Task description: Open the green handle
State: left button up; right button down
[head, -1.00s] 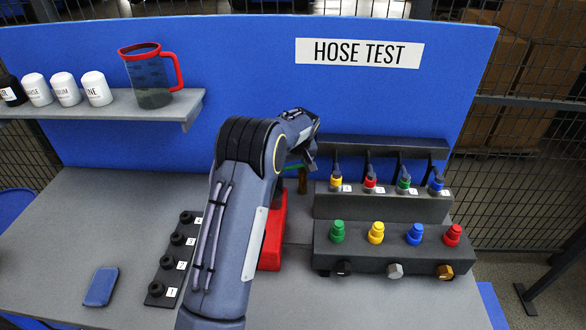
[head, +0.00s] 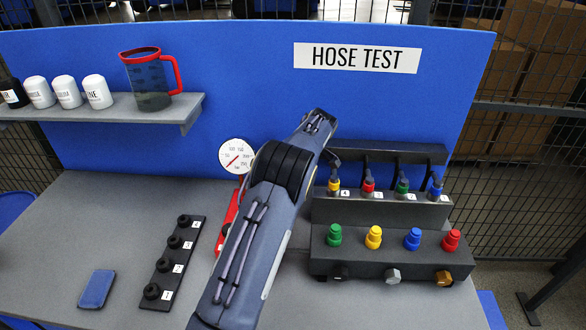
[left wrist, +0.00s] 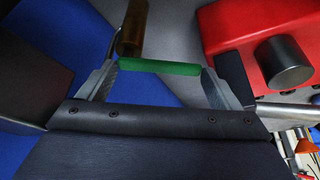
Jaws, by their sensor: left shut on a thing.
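The green handle (left wrist: 158,67) shows in the left wrist view as a green bar lying across between the two fingers of my left gripper (left wrist: 155,75). The gripper is shut on it. A brownish cylinder (left wrist: 131,28) stands just beyond the handle's left end. In the head view my left arm hides the handle and the gripper. A red block (left wrist: 250,30) with a grey cylindrical stub is to the right in the wrist view. Part of the red body (head: 229,220) also shows left of my arm in the head view. My right gripper is not in view.
A white gauge (head: 236,157) is left of my arm. Colored fittings stand on a dark stepped rack (head: 330,263) to the right, beside my arm. A black strip (head: 172,262) with several knobs and a blue pad (head: 97,289) lie left. A shelf (head: 190,110) holds a jug and cups.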

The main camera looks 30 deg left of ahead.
pick_arm(q)
jog(key=shift+d+f+n+g+p, duration=0.1)
jog(key=shift+d+n+g+p, duration=0.45)
jog(key=shift+n, duration=0.75)
jog(key=shift+d, duration=0.15)
jog(key=o, duration=1.2)
jog(key=shift+c, duration=0.2)
jog(key=shift+o, duration=0.4)
jog(key=shift+s, duration=0.15)
jog(key=shift+r, duration=0.2)
